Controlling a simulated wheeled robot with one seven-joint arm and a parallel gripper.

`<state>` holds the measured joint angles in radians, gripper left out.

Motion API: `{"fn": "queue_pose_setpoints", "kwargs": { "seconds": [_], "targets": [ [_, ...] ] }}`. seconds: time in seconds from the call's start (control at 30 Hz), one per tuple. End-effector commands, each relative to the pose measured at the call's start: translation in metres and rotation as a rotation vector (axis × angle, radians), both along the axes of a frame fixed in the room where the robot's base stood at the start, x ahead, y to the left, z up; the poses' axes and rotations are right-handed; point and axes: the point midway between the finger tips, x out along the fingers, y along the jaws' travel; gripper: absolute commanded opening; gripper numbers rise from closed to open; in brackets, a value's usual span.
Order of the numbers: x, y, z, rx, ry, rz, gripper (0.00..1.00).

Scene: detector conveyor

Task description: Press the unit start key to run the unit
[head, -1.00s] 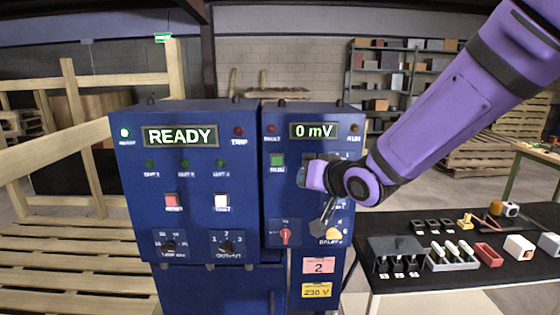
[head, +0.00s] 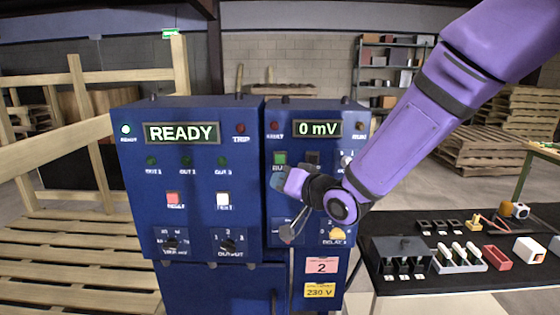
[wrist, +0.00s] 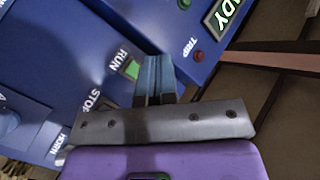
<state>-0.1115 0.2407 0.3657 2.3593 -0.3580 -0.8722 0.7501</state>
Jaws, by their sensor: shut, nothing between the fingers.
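The unit start key appears to be the green square key (head: 280,158) labelled RUN, at the upper left of the right blue cabinet's panel. The wrist view also shows this green key (wrist: 131,69), just left of my fingertips. My gripper (head: 276,179) is shut and empty, its tip just below the key in the head view, covering part of the RUN label. In the wrist view my shut gripper (wrist: 153,60) points at the blue panel beside the key. I cannot tell whether it touches the panel. The display (head: 318,129) reads 0 mV.
A dark key (head: 313,158) sits right of the green one. The left cabinet's display (head: 182,133) reads READY, with a lit lamp (head: 126,129). It carries a red key (head: 173,198) and a white key (head: 222,199). A black table (head: 450,283) with parts stands right.

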Motion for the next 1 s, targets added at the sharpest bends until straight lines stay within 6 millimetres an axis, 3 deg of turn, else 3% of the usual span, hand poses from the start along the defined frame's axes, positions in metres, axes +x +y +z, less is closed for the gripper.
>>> {"fn": "queue_pose_setpoints", "kwargs": {
  "seconds": [0.6, 1.0],
  "targets": [
    [0.07, -0.003, 0.0, 0.0, 0.0, -0.001, 0.0],
    [0.084, -0.003, 0.0, 0.0, 0.0, -0.001, 0.0]
  ]
}}
